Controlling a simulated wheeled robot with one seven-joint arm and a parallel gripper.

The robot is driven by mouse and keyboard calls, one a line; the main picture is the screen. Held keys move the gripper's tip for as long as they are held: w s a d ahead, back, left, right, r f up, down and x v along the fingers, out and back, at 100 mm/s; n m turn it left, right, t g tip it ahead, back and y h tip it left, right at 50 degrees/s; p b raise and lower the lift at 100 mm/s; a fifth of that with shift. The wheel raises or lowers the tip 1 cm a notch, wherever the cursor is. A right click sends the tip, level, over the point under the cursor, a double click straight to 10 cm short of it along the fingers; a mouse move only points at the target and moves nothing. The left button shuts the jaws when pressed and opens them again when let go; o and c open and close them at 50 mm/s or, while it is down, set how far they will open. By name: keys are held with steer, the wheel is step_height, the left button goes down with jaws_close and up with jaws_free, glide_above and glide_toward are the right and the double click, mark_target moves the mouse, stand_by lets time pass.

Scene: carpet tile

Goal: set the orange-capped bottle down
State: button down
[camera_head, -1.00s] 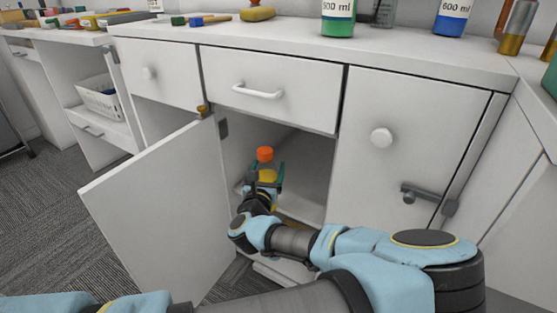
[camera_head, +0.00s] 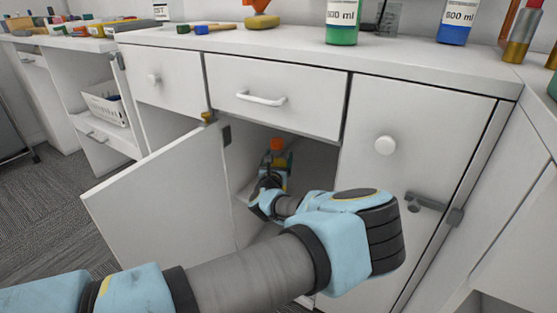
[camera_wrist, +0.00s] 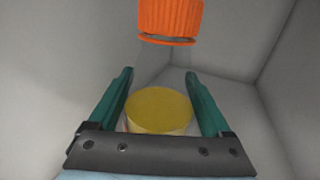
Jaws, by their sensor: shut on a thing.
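The orange-capped bottle (camera_head: 278,145) is inside the open lower cabinet, upright, partly hidden behind my arm. In the wrist view its orange cap (camera_wrist: 170,18) is at the top and its yellow contents (camera_wrist: 159,110) show between the two teal fingers. My gripper (camera_wrist: 159,78) is shut on the bottle's body; in the head view my gripper (camera_head: 272,180) is mostly hidden by my own wrist. The bottle's base is hidden, so I cannot tell whether it touches the cabinet floor.
The cabinet door (camera_head: 160,200) stands open at the left. A drawer (camera_head: 275,95) is closed above the opening, and a closed door (camera_head: 415,150) is at the right. The countertop (camera_head: 290,45) holds bottles and tools. Grey cabinet walls (camera_wrist: 240,50) surround my gripper.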

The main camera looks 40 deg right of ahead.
steer(key=shift+f, duration=0.4)
jaws_free()
steer(key=v, duration=1.2)
steer(key=shift+s, duration=0.15)
